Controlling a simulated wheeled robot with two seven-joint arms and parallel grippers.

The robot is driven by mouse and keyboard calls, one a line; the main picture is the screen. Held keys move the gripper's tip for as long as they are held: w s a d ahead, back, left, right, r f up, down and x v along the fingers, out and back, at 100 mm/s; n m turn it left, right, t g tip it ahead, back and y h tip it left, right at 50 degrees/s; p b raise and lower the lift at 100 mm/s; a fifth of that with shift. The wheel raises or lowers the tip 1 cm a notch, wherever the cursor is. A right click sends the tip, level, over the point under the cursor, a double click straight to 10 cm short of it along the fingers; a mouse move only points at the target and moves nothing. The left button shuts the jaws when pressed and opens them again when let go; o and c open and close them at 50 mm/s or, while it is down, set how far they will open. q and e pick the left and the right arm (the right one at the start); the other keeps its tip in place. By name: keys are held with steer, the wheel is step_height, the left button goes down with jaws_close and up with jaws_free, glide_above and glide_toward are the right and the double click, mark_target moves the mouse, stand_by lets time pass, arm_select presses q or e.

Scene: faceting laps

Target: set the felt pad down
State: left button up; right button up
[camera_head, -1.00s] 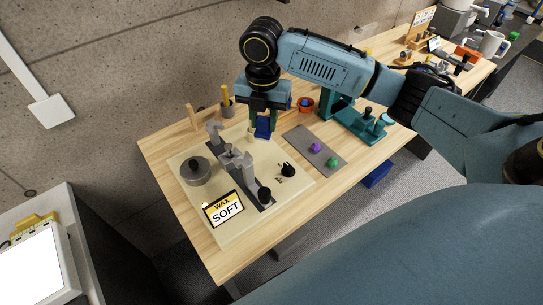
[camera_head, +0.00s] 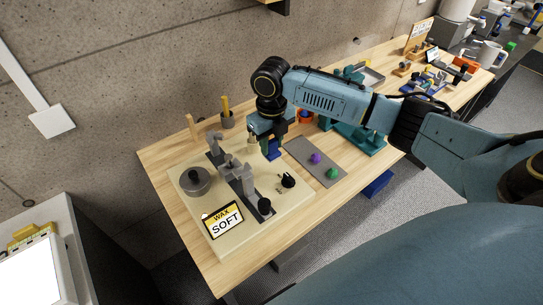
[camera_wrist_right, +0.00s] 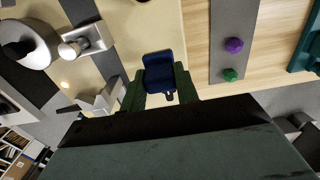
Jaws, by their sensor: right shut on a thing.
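My right gripper (camera_head: 271,146) is shut on a small dark blue piece, which I take to be the felt pad (camera_head: 273,153). In the right wrist view the blue pad (camera_wrist_right: 158,72) sits between the two dark green fingers (camera_wrist_right: 158,90). My left gripper is not in view.
The grey strip (camera_head: 303,149) holds a purple knob (camera_head: 316,158) and a green knob (camera_head: 332,173). A teal stand (camera_head: 362,138) is behind.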

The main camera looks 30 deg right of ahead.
mark_target(271, 155)
step_height(271, 155, down, 5)
steer(key=shift+r, duration=0.1)
stand_by(0.3)
steer(key=o, duration=0.9)
steer(key=shift+f, duration=0.2)
steer(key=shift+o, duration=0.2)
step_height(271, 155, up, 12)
steer(key=shift+r+p, duration=0.2)
steer(key=shift+p, duration=0.2)
